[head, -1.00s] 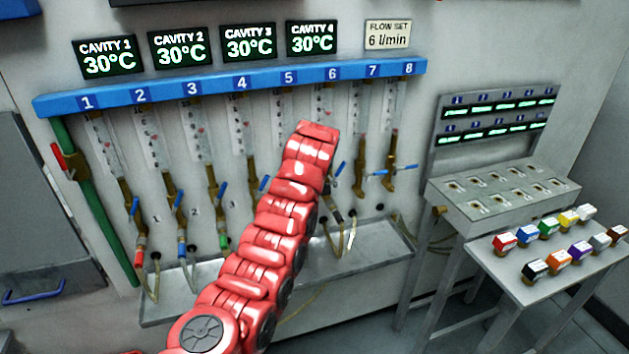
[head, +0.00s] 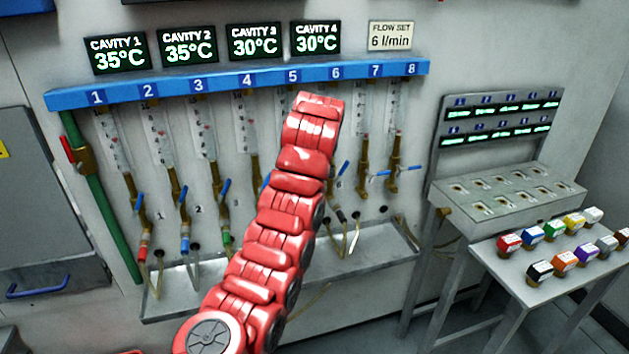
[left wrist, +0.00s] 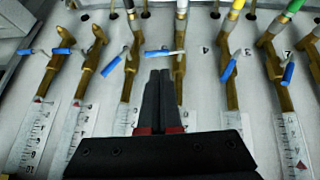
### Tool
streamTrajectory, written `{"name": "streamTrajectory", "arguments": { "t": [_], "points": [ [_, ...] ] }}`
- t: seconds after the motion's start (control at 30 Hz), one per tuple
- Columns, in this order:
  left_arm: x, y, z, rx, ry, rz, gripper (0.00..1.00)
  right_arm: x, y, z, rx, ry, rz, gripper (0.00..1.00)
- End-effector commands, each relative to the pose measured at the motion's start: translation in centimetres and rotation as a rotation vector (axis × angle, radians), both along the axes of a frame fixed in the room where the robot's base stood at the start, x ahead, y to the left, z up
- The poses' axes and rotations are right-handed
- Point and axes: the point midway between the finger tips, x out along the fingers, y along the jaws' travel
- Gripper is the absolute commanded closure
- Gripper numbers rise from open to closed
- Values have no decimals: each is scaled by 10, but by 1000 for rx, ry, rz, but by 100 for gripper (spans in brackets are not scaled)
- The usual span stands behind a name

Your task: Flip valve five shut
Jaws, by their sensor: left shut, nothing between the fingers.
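In the left wrist view the row of valves shows upside down. Valve five (left wrist: 180,50) is the brass one left of the number 4. Its blue handle (left wrist: 163,53) lies crosswise to its pipe. My left gripper (left wrist: 160,72) is shut and empty, its fingertips close to this handle; I cannot tell whether they touch. In the head view my red left arm hides valve five and the gripper. Valve four's handle (left wrist: 228,70) and valve six's handle (left wrist: 111,65) are slanted. My right gripper is not in view.
Valve seven's handle (head: 377,173) and valve eight's handle (head: 408,169) lie crosswise at right. A metal trough (head: 185,300) runs below the valves. A small table (head: 510,270) with coloured blocks stands at right.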

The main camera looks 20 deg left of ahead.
Motion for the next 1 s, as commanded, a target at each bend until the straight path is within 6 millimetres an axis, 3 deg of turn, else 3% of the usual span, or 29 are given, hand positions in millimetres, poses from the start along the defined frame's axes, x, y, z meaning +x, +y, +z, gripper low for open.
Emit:
{"name": "streamTrajectory", "arguments": {
  "t": [0.17, 0.4, 1.0],
  "points": [
    [-19, -8, 28, 0, -6, -2, 100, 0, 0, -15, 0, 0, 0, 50],
    [-23, -9, 45, -14, -12, -6, 100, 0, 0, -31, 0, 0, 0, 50],
    [-33, -12, 49, 0, 1, 1, 100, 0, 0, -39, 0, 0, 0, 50]
  ]
}}
